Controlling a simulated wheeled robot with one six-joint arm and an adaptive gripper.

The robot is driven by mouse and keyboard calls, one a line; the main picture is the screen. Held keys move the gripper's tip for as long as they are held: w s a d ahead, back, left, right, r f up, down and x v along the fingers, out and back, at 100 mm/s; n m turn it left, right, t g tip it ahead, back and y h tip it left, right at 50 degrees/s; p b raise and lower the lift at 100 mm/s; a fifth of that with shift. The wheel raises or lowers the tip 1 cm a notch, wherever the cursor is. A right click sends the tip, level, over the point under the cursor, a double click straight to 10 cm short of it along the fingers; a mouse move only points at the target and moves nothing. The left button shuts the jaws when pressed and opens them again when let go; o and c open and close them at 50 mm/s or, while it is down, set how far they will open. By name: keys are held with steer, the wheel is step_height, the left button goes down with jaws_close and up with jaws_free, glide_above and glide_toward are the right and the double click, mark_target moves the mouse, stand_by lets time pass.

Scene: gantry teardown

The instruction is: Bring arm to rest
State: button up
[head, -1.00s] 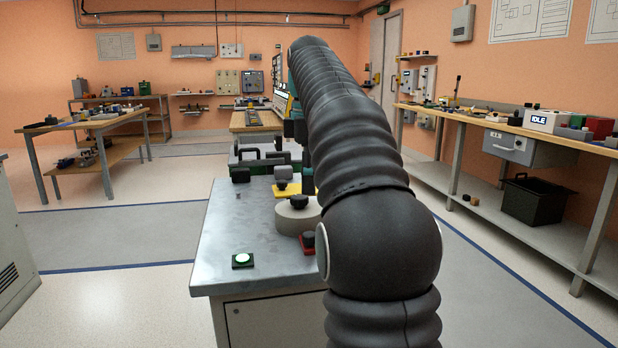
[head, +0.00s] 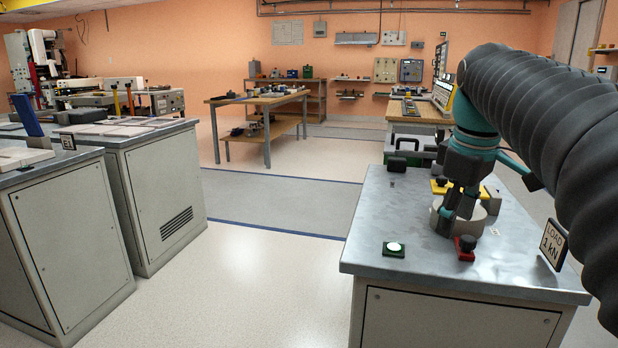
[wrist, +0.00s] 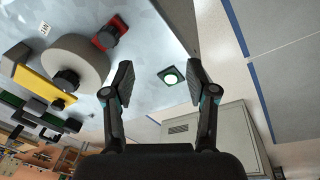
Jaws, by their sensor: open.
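My gripper (head: 458,202) is open and empty, pointing down over the steel-topped cabinet (head: 410,262). In the wrist view its two fingers (wrist: 160,85) stand wide apart. A green block with a lit white button (wrist: 171,76) shows between and beyond them. In the head view the green block (head: 394,249) stands to the left of my gripper. A round grey disc with a dark knob (wrist: 75,62) lies to the left of the fingers in the wrist view. In the head view the disc (head: 475,222) is partly hidden behind my gripper.
A red block with a black knob (head: 466,247) sits near the disc. A yellow piece (head: 440,188) lies behind it. A sign reading "LOAD 1 kN" (head: 552,244) stands at the right edge. White cabinets (head: 150,190) stand at left, with clear floor (head: 270,285) between.

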steer(key=s+a+f+m+t, duration=0.1)
steer(key=s+a+f+m, duration=0.2)
steer(key=s+f, duration=0.5)
steer(key=s+a+f+m+t, duration=0.2)
steer(key=s+a+f+m, duration=0.2)
steer(key=s+f, duration=0.4)
step_height(320, 180, down, 4)
steer(key=shift+s+a+r+m+t, duration=0.2)
steer(key=shift+a+r+m+t, duration=0.1)
steer(key=shift+a, duration=0.45)
